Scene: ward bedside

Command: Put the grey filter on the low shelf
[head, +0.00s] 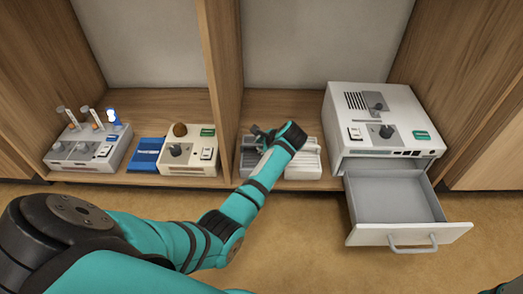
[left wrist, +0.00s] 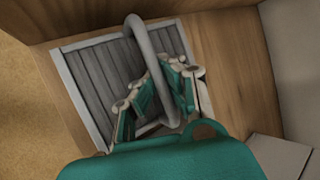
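The grey filter (head: 303,159) is a light-framed panel with grey slats and lies on the low shelf (head: 190,98) in the right-hand bay. In the left wrist view, the filter (left wrist: 94,72) lies on the wood, and its thick grey loop handle rises toward the camera. My right gripper is not in view.
A white device (head: 372,112) with a drawer (head: 410,236) pulled out stands right of the filter. An upright divider (head: 222,80) stands to the left. Beyond it are a beige device (head: 190,154), a blue box (head: 146,150) and a grey unit with tubes (head: 88,150).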

